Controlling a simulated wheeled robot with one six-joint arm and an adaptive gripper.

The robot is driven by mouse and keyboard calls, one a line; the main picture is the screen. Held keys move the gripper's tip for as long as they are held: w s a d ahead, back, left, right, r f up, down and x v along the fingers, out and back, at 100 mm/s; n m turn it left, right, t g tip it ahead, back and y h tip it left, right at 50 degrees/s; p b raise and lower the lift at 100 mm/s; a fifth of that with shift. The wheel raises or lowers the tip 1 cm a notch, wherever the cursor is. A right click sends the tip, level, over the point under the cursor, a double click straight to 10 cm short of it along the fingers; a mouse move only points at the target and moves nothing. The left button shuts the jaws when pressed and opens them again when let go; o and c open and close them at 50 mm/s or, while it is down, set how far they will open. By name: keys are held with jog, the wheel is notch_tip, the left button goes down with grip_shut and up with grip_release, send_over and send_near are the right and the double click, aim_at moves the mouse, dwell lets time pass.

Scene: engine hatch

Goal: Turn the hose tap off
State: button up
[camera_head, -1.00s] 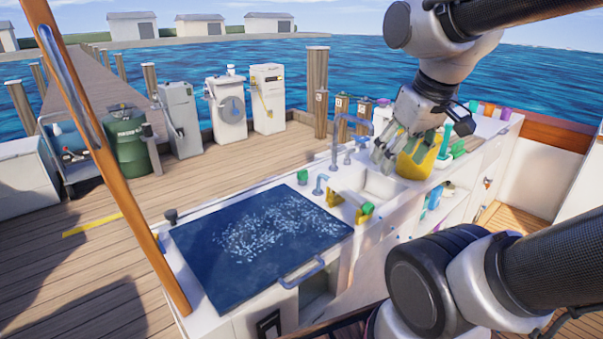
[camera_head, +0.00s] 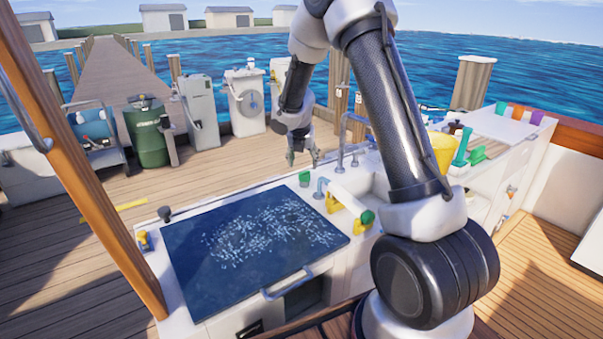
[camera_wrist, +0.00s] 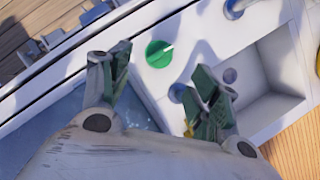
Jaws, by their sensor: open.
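A round green knob (camera_head: 305,178) with a pale pointer mark stands on the white counter behind the dark blue panel. In the wrist view the knob (camera_wrist: 160,54) lies ahead of and between my spread fingers, apart from them. I cannot tell for sure that it is the hose tap. A small grey-blue spout (camera_head: 321,187) stands beside it, partly hidden by a finger in the wrist view. My gripper (camera_head: 302,158) is open and empty, above the counter's back edge near the knob. Its fingers (camera_wrist: 163,88) are wide apart in the wrist view.
A tall grey-blue faucet (camera_head: 341,140) stands right of the knob by the sink (camera_wrist: 275,80). A white bar with yellow supports and a green end (camera_head: 367,217) is in front. A yellow container (camera_head: 443,152) and green items stand farther right.

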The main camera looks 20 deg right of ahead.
aim_at(304, 172)
jog(key=x, duration=0.8)
jog(key=shift+a, duration=0.1)
jog(key=c, duration=1)
